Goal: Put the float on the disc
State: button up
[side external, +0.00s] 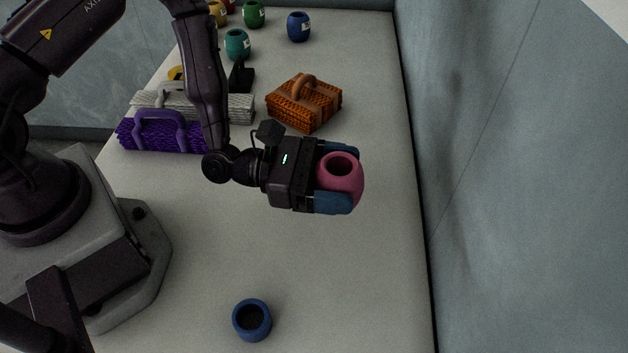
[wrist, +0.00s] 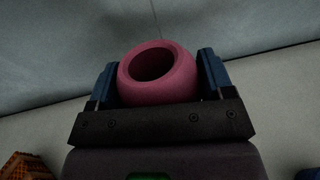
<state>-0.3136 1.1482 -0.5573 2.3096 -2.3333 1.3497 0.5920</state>
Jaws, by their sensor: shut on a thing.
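My gripper (side external: 338,178) is shut on a pink, barrel-shaped float (side external: 341,180) with a round hole in its top. The float sits between the two blue fingers, held above the table. The float also shows in the wrist view (wrist: 158,77), its hole facing up and towards the camera. A yellow-orange piece (side external: 176,73) shows partly behind my arm at the far left of the table; it may be the disc, but I cannot tell.
A blue hollow float (side external: 252,320) stands at the front. An orange-brown basket (side external: 304,103), a purple basket (side external: 150,134) and a grey-white one (side external: 240,107) lie mid-table. Teal (side external: 237,44), green (side external: 253,14) and blue (side external: 299,27) floats stand at the back. The right side is clear.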

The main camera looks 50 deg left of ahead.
jog(key=w+a+f+n+t+y, duration=0.1)
jog(key=a, duration=0.3)
jog(key=w+a+f+n+t+y, duration=0.1)
jog(key=w+a+y, duration=0.1)
jog(key=a, duration=0.3)
jog(key=w+a+f+n+t+y, duration=0.1)
jog(key=w+a+n+t, duration=0.1)
jog(key=a, duration=0.3)
jog(key=shift+a+f+y, duration=0.15)
jog(key=shift+a+y, duration=0.05)
jog(key=shift+y, duration=0.2)
jog(key=shift+s+f, duration=0.1)
jog(key=shift+f, duration=1.85)
jog(key=o, duration=0.9)
jog(key=shift+f, duration=0.15)
jog(key=shift+o, duration=0.2)
